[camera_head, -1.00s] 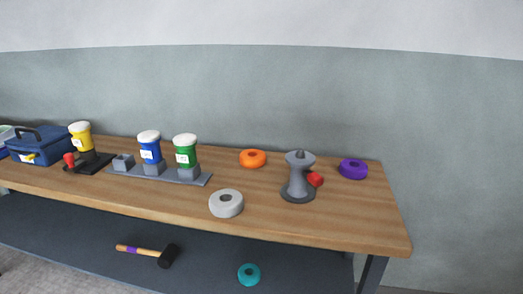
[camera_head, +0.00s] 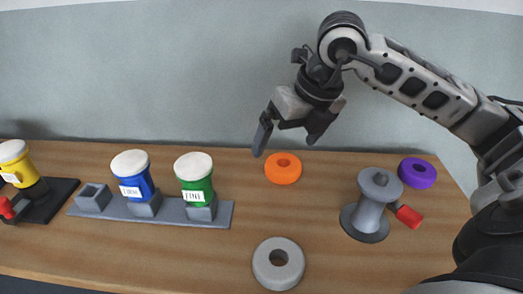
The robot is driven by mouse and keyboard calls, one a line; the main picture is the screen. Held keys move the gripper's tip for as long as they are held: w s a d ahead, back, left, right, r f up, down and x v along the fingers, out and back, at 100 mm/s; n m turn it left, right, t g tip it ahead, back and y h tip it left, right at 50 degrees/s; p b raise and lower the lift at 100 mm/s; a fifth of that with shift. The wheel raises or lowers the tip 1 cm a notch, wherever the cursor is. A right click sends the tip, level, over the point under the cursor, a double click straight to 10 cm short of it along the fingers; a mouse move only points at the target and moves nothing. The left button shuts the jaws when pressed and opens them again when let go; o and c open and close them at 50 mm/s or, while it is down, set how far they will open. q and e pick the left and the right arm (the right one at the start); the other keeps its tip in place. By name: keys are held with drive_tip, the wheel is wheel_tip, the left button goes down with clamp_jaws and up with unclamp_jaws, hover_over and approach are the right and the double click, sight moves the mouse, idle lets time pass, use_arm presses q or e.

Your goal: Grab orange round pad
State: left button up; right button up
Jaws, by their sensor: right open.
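The orange round pad (camera_head: 283,168) is a thick ring with a hole in its middle. It lies flat on the wooden table near the back edge. My right gripper (camera_head: 285,148) comes in from the upper right and is open and empty. Its two dark fingertips point down just above and behind the pad in the picture, one to the left and one to the right of it. I cannot tell the exact height of the fingertips above the table. My left gripper is not in view.
A grey spool-like stand (camera_head: 370,205) with a red knob (camera_head: 408,216) stands right of the pad. A purple ring (camera_head: 417,173) lies behind it, and a white ring (camera_head: 278,264) in front. Green (camera_head: 194,180) and blue (camera_head: 133,177) jars stand left on a grey rack (camera_head: 172,212).

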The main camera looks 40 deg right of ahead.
drive_tip(key=m+h, duration=0.1)
drive_tip(key=h, duration=0.1)
approach(286, 161)
drive_tip(key=shift+s+a+f, duration=0.3)
drive_tip(key=shift+a+f, duration=0.35)
drive_tip(key=shift+f, duration=0.3)
drive_tip(key=shift+t, duration=0.3)
drive_tip(key=shift+p+x, duration=0.3)
drive_tip(key=shift+x, duration=2.9)
drive_tip(key=shift+c, duration=0.2)
drive_tip(key=c, duration=1)
